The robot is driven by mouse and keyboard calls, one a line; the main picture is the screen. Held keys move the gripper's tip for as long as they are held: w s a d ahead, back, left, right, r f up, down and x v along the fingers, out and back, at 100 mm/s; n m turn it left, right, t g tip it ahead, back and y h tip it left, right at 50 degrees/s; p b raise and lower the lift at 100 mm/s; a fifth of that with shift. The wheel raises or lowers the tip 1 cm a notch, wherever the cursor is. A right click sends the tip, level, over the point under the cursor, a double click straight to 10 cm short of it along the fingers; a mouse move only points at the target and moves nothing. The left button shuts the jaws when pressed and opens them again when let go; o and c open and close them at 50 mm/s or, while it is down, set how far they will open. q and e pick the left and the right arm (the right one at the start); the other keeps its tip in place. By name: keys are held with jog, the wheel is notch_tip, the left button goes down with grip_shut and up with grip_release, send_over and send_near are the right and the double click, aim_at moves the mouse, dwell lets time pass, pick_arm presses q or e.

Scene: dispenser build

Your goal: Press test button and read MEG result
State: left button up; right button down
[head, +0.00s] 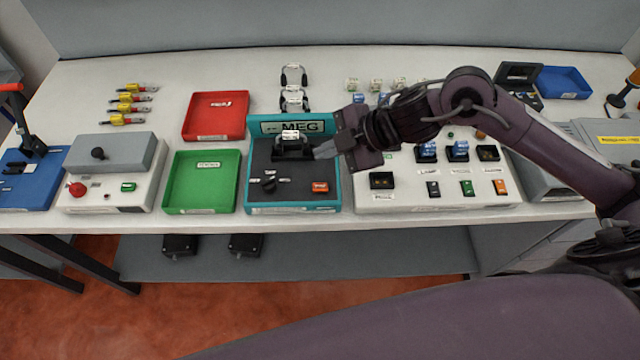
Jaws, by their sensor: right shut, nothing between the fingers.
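The MEG tester (256,190) is a teal-edged box with a dark top, left of my right gripper. Its sign (270,127) reads "MEG" with dashes before it. A black dial (269,182) sits on its left side and an orange button (320,187) at its front right. A dark part with a white label (290,136) stands in the holder at the tester's back. My right gripper (322,151) is shut and empty, above the tester's right side, behind the orange button and apart from it. My left gripper is not in view.
A green tray (203,207) and a red tray (216,93) lie left of the tester. A white panel (400,203) with switches and blue parts stands to the right, partly hidden by my right arm.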

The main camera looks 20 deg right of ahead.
jog(key=b, duration=0.7)
send_over(325, 187)
notch_tip(325, 187, down, 7)
jog(key=shift+f, duration=0.15)
jog(key=shift+f+b, duration=0.5)
jog(key=shift+f, duration=0.25)
dwell(1.1)
jog(key=shift+f, duration=0.4)
jog(key=shift+f+b, duration=0.45)
dwell(0.5)
jog(key=shift+r, duration=0.1)
jog(key=shift+r+p, duration=0.75)
jog(key=shift+p, duration=0.1)
